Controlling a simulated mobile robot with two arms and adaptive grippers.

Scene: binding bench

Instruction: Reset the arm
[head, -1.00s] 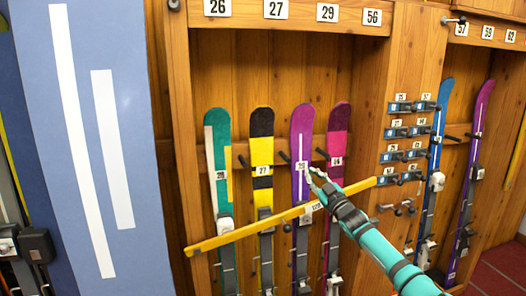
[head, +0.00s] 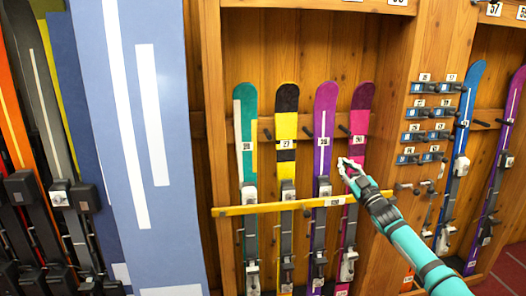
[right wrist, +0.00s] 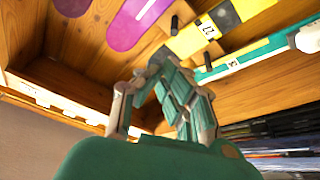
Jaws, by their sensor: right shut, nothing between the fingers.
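My right gripper (head: 347,166) is at the end of my teal right arm, in front of the rack with the upright skis. It is shut and empty, just in front of the pink ski (head: 359,127) in the head view. In the right wrist view its fingers (right wrist: 162,98) point up toward the skis, with the yellow ski (right wrist: 200,35) and the purple ski (right wrist: 140,20) beyond them. My left gripper is not in view.
A yellow bar (head: 283,207) runs across the front of the skis. A teal ski (head: 246,130) stands at the left of the rack. A blue panel (head: 165,220) stands left of it. Small binding parts (head: 412,138) hang on the post at right. A blue ski (head: 463,130) stands beyond.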

